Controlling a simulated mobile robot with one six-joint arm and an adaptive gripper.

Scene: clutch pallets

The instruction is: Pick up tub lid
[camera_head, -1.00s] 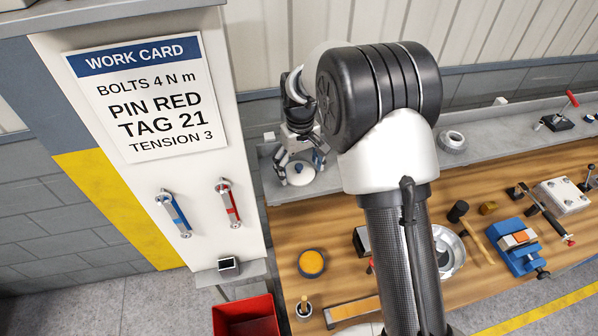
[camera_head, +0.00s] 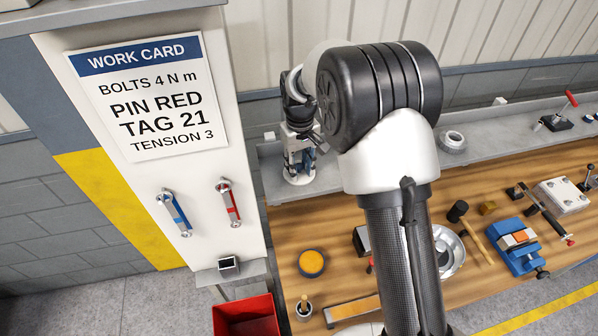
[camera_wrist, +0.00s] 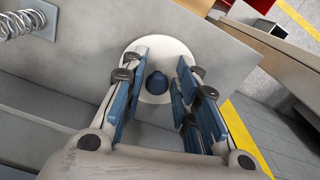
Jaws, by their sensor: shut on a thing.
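The tub lid is a round white disc with a dark blue knob. In the wrist view the lid (camera_wrist: 155,52) lies ahead of the fingers, with its knob (camera_wrist: 157,83) between them. In the head view the lid (camera_head: 299,180) shows as a white rim under my gripper (camera_head: 299,168), on the grey shelf at the back left of the bench. My gripper (camera_wrist: 160,77), pointing down, is shut on the lid at its knob. The exact finger contact is hard to see. Whether the lid touches the shelf cannot be told.
The grey shelf (camera_head: 335,182) runs along the back of the wooden bench (camera_head: 350,208). The work card panel (camera_head: 190,165) stands close to the left. A red bin (camera_head: 245,316) is below. A coil spring (camera_wrist: 22,22) shows in the wrist view.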

